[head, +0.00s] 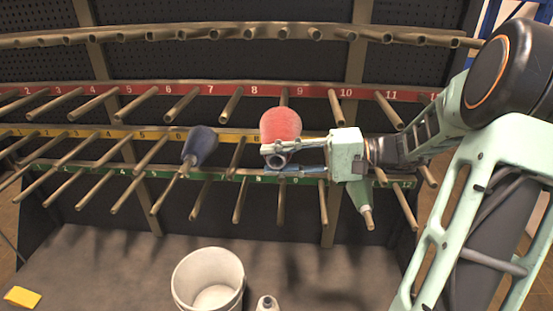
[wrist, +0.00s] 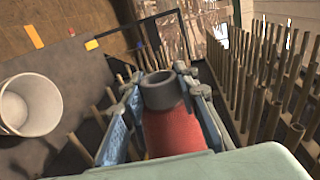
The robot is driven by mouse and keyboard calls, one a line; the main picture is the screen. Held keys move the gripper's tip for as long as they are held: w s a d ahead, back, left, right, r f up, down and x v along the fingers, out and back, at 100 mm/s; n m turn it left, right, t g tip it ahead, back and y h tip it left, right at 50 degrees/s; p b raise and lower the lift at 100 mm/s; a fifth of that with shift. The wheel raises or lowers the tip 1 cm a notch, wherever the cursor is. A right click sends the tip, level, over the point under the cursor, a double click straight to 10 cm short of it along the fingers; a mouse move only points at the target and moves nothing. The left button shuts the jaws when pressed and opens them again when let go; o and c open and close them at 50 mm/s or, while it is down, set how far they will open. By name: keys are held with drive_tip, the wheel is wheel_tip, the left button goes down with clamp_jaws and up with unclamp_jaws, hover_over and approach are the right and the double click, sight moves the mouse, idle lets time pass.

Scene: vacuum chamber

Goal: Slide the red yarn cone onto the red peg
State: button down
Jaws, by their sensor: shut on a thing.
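The red yarn cone (head: 281,124) is in front of the rack in the head view, its grey core end towards me and low. My gripper (head: 268,154) comes from the right and is shut on the cone near that end. In the wrist view the red cone (wrist: 170,132) lies between the two fingers of my gripper (wrist: 160,92), the grey core (wrist: 162,90) sticking out. The red rail (head: 215,89) carries several pegs, such as the red-row peg (head: 232,104).
A dark blue cone (head: 201,145) sits on a peg left of my gripper. A green cone-like shape (head: 361,192) is just below it. Yellow (head: 75,132) and green (head: 75,172) peg rows run below. A white bucket (head: 208,270) and small bottle (head: 267,303) stand in front.

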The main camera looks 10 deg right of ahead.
drive_tip(key=shift+w, duration=0.15)
idle(0.3)
drive_tip(key=shift+w+d, duration=0.25)
drive_tip(key=shift+w, duration=0.5)
drive_tip(key=shift+w+d, duration=0.3)
drive_tip(key=shift+w, duration=0.45)
drive_tip(key=shift+w+d, duration=0.25)
drive_tip(key=shift+w, duration=0.5)
drive_tip(key=shift+w+b, duration=0.1)
drive_tip(key=shift+b, duration=0.2)
idle(0.5)
drive_tip(key=shift+w+d+f, duration=0.1)
drive_tip(key=shift+w+d, duration=0.15)
drive_tip(key=shift+w, duration=0.5)
drive_tip(key=shift+w+d, duration=0.25)
drive_tip(key=shift+w, duration=0.55)
drive_tip(key=shift+w+d+f, duration=0.1)
drive_tip(key=shift+w+d, duration=0.15)
drive_tip(key=shift+w, duration=0.5)
idle(0.8)
drive_tip(key=shift+w+r, duration=0.1)
drive_tip(key=shift+w+d, duration=0.3)
drive_tip(key=shift+w, duration=0.5)
drive_tip(key=shift+w+d, duration=0.25)
drive_tip(key=shift+w, duration=0.55)
drive_tip(key=c, duration=1.4)
unclamp_jaws()
